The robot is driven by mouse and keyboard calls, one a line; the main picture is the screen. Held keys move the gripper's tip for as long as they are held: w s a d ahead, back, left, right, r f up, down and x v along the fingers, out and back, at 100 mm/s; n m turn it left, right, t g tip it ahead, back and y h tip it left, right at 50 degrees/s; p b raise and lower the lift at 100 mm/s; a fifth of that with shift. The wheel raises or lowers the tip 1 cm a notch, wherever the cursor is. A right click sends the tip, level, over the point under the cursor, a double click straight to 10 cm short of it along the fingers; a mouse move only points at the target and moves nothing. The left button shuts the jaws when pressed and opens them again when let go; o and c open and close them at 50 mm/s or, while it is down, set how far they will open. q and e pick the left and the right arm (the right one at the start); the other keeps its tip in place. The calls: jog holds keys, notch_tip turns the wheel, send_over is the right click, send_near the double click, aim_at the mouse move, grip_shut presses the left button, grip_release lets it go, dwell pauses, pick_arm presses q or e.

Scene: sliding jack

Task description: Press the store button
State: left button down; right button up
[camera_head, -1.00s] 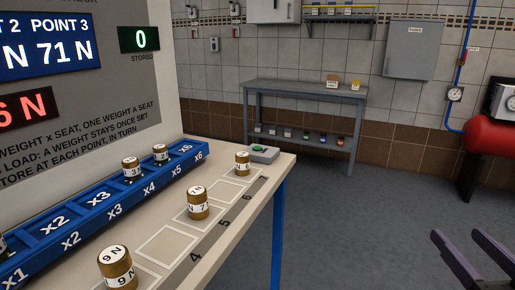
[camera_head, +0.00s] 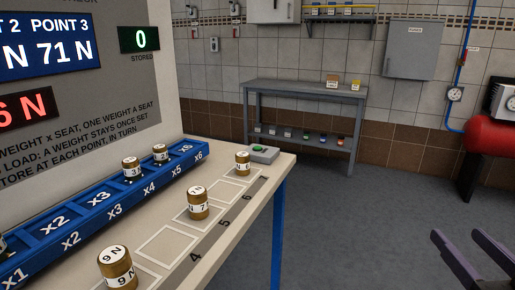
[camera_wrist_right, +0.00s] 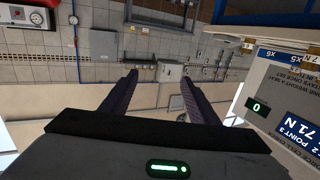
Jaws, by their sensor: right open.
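The store button is a small green button on a grey box (camera_head: 262,154) at the far end of the table, beyond the blue seat rack (camera_head: 100,205). My right gripper (camera_head: 459,246) shows at the lower right of the head view, open and empty, well to the right of the table and apart from the button. In the right wrist view its two dark fingers (camera_wrist_right: 152,92) are spread with nothing between them. The stored display (camera_head: 139,39) reads 0; it also shows in the right wrist view (camera_wrist_right: 257,107). My left gripper is not in view.
Brass weights stand on the table, including a 9 N one (camera_head: 117,268), a 7 N one (camera_head: 198,205) and one near the button box (camera_head: 242,162). A grey bench (camera_head: 300,88) stands behind. The floor right of the table is clear.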

dwell(0.4)
jog(key=s+a+f+g, duration=0.2)
jog(key=f+g, duration=0.1)
jog(key=f, duration=0.9)
jog(key=s+a+f+g, duration=0.2)
jog(key=s+a+f, duration=0.1)
jog(key=f, duration=0.9)
jog(key=s+a+f+n+g+y, duration=0.2)
jog(key=s+a+f+g+y, duration=0.1)
jog(key=s+a+f, duration=0.7)
jog(key=a+f, duration=0.4)
jog(key=f, duration=0.1)
jog(key=shift+s+a+f+n+g, duration=0.15)
jog(key=shift+s+f+n+g, duration=0.15)
jog(key=shift+s+f+g, duration=0.1)
jog(key=shift+c, duration=0.2)
